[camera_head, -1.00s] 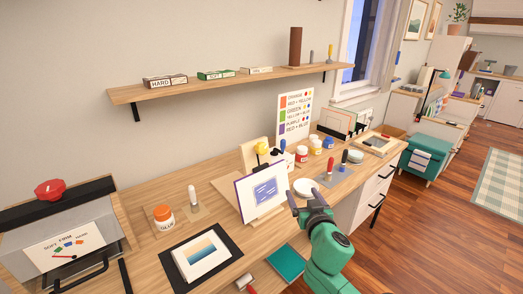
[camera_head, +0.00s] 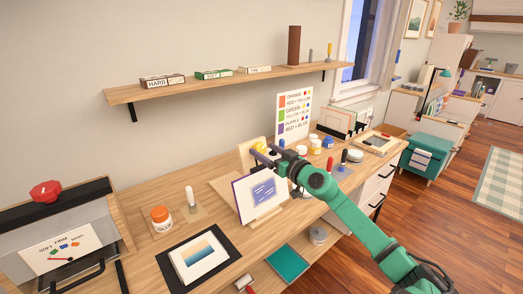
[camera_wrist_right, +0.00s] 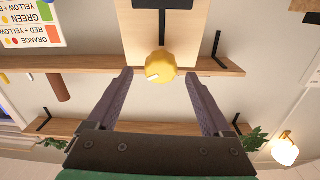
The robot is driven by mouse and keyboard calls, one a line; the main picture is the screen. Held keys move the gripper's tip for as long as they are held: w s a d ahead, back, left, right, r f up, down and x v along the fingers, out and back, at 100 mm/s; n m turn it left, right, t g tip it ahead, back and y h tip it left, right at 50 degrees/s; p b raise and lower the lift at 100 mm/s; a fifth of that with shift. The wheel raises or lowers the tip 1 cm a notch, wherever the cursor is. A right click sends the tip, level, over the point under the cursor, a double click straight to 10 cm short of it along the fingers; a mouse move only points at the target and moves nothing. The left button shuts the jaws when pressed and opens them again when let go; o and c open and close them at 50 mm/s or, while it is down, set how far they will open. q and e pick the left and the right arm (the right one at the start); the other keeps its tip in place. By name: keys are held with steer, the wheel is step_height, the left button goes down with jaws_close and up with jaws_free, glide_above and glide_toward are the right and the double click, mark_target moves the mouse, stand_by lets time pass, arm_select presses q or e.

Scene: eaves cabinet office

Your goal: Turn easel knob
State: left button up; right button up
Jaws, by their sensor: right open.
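The yellow easel knob (camera_wrist_right: 161,66) sits on the light wooden easel board (camera_wrist_right: 138,40) in the right wrist view. A small pale mark shows on the knob's face. My right gripper (camera_wrist_right: 160,82) is open, with one finger on each side of the knob near the fingertips; a gap shows on both sides. In the head view the right gripper (camera_head: 263,153) reaches in from the right, above a white canvas (camera_head: 262,190) with a purple edge, in front of the easel board (camera_head: 246,156). There the gripper largely hides the knob. My left gripper is out of view.
The desk also holds a glue jar (camera_head: 161,218), several paint jars, a framed landscape print (camera_head: 196,259) and a colour chart (camera_head: 293,113). A wall shelf (camera_head: 226,83) runs above. A grey machine with a red knob (camera_head: 46,192) stands at the left.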

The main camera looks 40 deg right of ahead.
steer(key=shift+w, duration=1.2)
jaws_close()
